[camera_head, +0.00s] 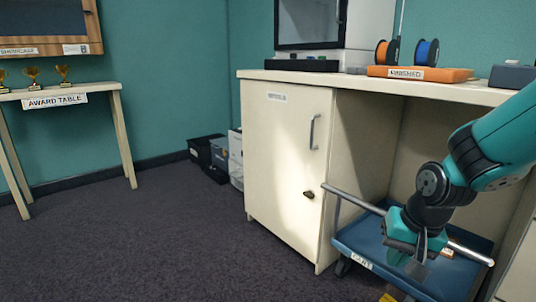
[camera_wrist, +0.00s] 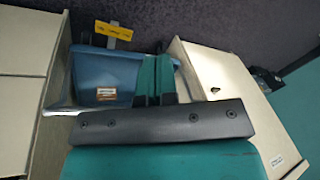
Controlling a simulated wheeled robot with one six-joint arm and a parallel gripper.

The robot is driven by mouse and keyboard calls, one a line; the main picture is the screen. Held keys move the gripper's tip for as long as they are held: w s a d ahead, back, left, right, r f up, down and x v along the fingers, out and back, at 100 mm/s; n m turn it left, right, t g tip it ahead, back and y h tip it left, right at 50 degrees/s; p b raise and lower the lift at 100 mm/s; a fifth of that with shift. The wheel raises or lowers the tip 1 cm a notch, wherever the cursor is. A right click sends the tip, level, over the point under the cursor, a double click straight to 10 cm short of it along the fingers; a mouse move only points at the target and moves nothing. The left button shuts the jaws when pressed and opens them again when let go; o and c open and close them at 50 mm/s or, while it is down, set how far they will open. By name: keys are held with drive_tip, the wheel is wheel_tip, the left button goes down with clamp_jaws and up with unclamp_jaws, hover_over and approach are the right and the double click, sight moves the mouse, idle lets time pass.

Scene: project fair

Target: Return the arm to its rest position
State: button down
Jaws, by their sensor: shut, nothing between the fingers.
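My teal and black arm reaches in from the right in the head view, bent downward. My gripper (camera_head: 419,262) hangs over the blue cart (camera_head: 372,243) with its fingers pointing down. In the wrist view my gripper (camera_wrist: 155,78) shows two teal fingers together, with nothing between them. The blue cart also shows in the wrist view (camera_wrist: 88,72), behind and left of the fingers. A small brown labelled block (camera_wrist: 107,95) lies in the cart. I cannot tell whether the gripper touches the cart.
A cream cabinet (camera_head: 285,165) stands left of the cart, with its counter above. An orange tray (camera_head: 420,74) and spools (camera_head: 427,52) sit on the counter. An award table (camera_head: 60,92) stands at the left. The carpet (camera_head: 170,245) between is clear.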

drive_tip(key=s+a+r+n+g+y+p, duration=0.1)
drive_tip(key=s+a+r+n+p, duration=0.1)
drive_tip(key=s+a+r+n, duration=0.6)
drive_tip(key=s+a+r+n+g+y+p, duration=0.1)
drive_tip(key=s+a+r+n+y, duration=0.15)
drive_tip(key=s+r, duration=0.65)
wheel_tip(320, 180, up, 35)
drive_tip(key=s+p, duration=0.2)
drive_tip(key=p, duration=3.6)
drive_tip(key=shift+f+h, duration=0.15)
drive_tip(key=shift+h, duration=0.3)
drive_tip(key=shift+s, duration=0.1)
